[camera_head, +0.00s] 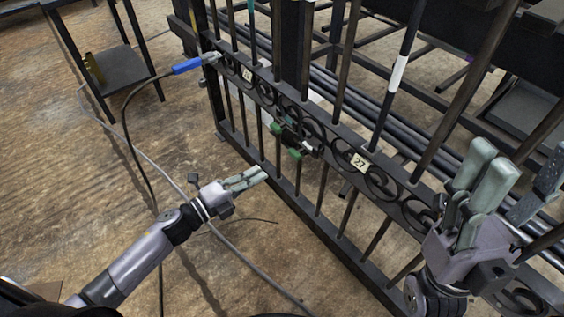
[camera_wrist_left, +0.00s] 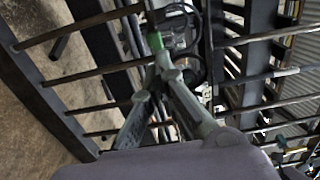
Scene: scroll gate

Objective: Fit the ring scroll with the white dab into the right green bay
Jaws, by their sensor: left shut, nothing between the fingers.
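The black gate (camera_head: 334,132) runs diagonally across the head view, with a row of dark scrolls (camera_head: 380,183) between its rails. Two green marks (camera_head: 277,129) (camera_head: 295,154) flank a dark fitting near the middle of that row; one green patch (camera_wrist_left: 155,41) shows in the left wrist view. I cannot make out a ring scroll with a white dab, nor tell the bays apart. My left gripper (camera_head: 262,174) is shut and empty, in front of the gate's lower bars, left of the green marks. My right gripper (camera_head: 483,172) points up at the right; its finger gap is unclear.
Number plates (camera_head: 247,74) (camera_head: 361,162) sit on the gate. A blue-handled tool (camera_head: 187,66) with a cable touches or nears its left end. A cable crosses the floor under my left arm. A small black stand (camera_head: 120,70) is upper left. Bars and pipes lie behind.

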